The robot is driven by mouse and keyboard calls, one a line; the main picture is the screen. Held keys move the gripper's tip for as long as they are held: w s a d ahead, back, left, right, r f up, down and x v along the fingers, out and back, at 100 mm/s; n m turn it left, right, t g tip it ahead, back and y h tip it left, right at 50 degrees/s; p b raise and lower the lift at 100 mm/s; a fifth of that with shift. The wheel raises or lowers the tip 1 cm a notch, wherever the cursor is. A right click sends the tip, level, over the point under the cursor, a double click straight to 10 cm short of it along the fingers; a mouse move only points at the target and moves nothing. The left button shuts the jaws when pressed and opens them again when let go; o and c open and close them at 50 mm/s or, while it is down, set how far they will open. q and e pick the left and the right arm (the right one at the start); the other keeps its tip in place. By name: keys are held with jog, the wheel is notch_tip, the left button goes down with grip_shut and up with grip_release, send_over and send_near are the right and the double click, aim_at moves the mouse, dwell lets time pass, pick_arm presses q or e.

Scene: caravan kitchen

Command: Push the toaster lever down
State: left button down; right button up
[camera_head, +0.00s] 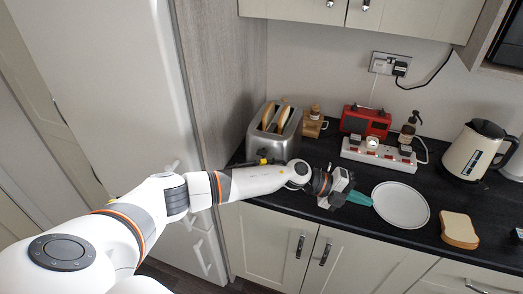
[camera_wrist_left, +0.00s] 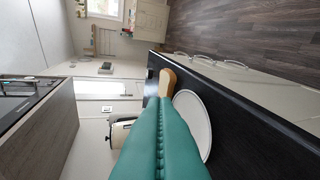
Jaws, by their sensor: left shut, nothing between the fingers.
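The silver toaster (camera_head: 288,146) stands at the left end of the dark worktop, against the tall wooden panel. Two bread slices (camera_head: 275,118) stick up from its slots. My left forearm crosses in front of its lower part, and I cannot make out the lever clearly. My left gripper (camera_head: 364,199) is to the right of the toaster and nearer the worktop's front edge, clear of it. Its green fingers point right, towards the plate. In the left wrist view the fingers (camera_wrist_left: 160,115) are pressed together with nothing between them. The toaster is not visible there. My right gripper is not in view.
A white plate (camera_head: 401,206) lies just beyond the fingertips, with a bread slice (camera_head: 459,230) to its right. Cupboards (camera_head: 299,14) hang above.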

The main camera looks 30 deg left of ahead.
pick_arm(q)
jog(key=w+a+r+m+g+y+p, duration=0.1)
jog(key=a+r+m+g+y, duration=0.1)
jog(key=a+y, duration=0.35)
jog(key=a+r+m+g+y, duration=0.1)
jog(key=a+m+g+y, duration=0.1)
jog(key=a, duration=0.7)
jog(key=n+y, duration=0.1)
jog(key=y, duration=0.5)
send_near(261, 153)
jog(key=shift+w+a+r+p, duration=0.15)
jog(key=shift+w+r+p, duration=0.15)
jog(key=shift+r+p, duration=0.05)
jog(key=f+b, duration=0.1)
jog(key=f, duration=0.1)
jog(key=f+b, duration=0.4)
jog(key=f, duration=0.1)
jog(key=shift+w, duration=0.35)
